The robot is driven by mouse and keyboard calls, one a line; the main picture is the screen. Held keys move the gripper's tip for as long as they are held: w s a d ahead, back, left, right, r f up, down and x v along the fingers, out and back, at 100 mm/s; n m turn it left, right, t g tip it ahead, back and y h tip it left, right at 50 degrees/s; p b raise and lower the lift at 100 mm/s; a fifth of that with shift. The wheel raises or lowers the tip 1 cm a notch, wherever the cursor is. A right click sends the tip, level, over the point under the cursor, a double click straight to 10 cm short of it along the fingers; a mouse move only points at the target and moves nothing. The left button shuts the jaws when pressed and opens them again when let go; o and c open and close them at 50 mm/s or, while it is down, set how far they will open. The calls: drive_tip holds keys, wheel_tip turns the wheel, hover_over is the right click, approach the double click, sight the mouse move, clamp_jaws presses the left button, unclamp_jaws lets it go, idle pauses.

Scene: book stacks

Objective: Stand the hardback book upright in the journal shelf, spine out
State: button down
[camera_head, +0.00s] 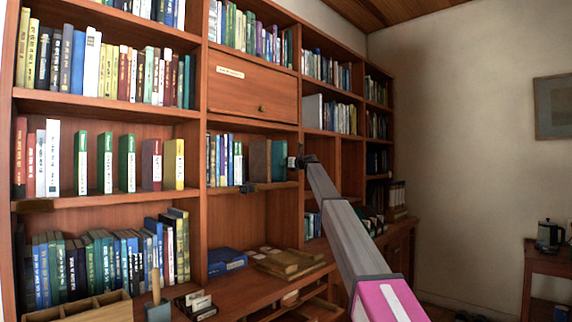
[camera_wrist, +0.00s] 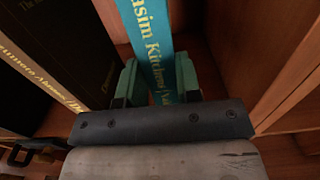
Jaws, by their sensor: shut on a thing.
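The hardback book is teal with gold spine lettering. It shows between my fingers in the wrist view (camera_wrist: 155,50) and at the right end of a middle shelf in the head view (camera_head: 279,160). It stands about upright, with its spine facing out toward my wrist. My gripper (camera_wrist: 156,84) is shut on the lower part of its spine end; in the head view the gripper (camera_head: 296,162) is at the shelf's front. The shelf (camera_head: 270,187) has books left of the teal one and a wooden upright at its right. The book's bottom edge is hidden.
Dark books with gold lettering (camera_wrist: 65,50) stand to the left in the wrist view. A wooden side wall (camera_wrist: 240,50) is close on the right. A closed cabinet door (camera_head: 255,88) is above. A blue book (camera_head: 226,261) lies on the counter below.

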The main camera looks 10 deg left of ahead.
drive_tip(key=shift+r, duration=0.1)
drive_tip(key=c, duration=0.8)
unclamp_jaws()
drive_tip(key=v, duration=1.2)
drive_tip(key=s+d+f+n+g+h, duration=0.3)
drive_tip(key=s+f, duration=0.5)
drive_tip(key=f, duration=0.9)
drive_tip(key=s+d+f+n+h, duration=0.2)
drive_tip(key=s+d+f+n, duration=0.45)
drive_tip(key=f, duration=0.95)
drive_tip(key=s+d+f+n+g+h, duration=0.1)
drive_tip(key=s+f+n+g+h, duration=0.15)
drive_tip(key=s+f, duration=1.1)
drive_tip(key=s+d+f+n+g+h, duration=0.2)
drive_tip(key=s+d+f+n, duration=0.2)
drive_tip(key=s+f, duration=0.5)
drive_tip(key=s+d+f+n+g+h, duration=0.2)
drive_tip(key=s+d+f+n, duration=0.3)
drive_tip(key=s+f, duration=0.5)
drive_tip(key=s+d+f+n+g+h, duration=0.2)
drive_tip(key=s+f, duration=0.8)
drive_tip(key=s, duration=0.8)
drive_tip(key=d+n+h, duration=0.1)
drive_tip(key=d+n, duration=0.1)
drive_tip(key=d, duration=0.1)
drive_tip(key=shift+d+f+n, duration=0.15)
drive_tip(key=shift+d+n, duration=0.15)
drive_tip(key=shift+d, duration=0.05)
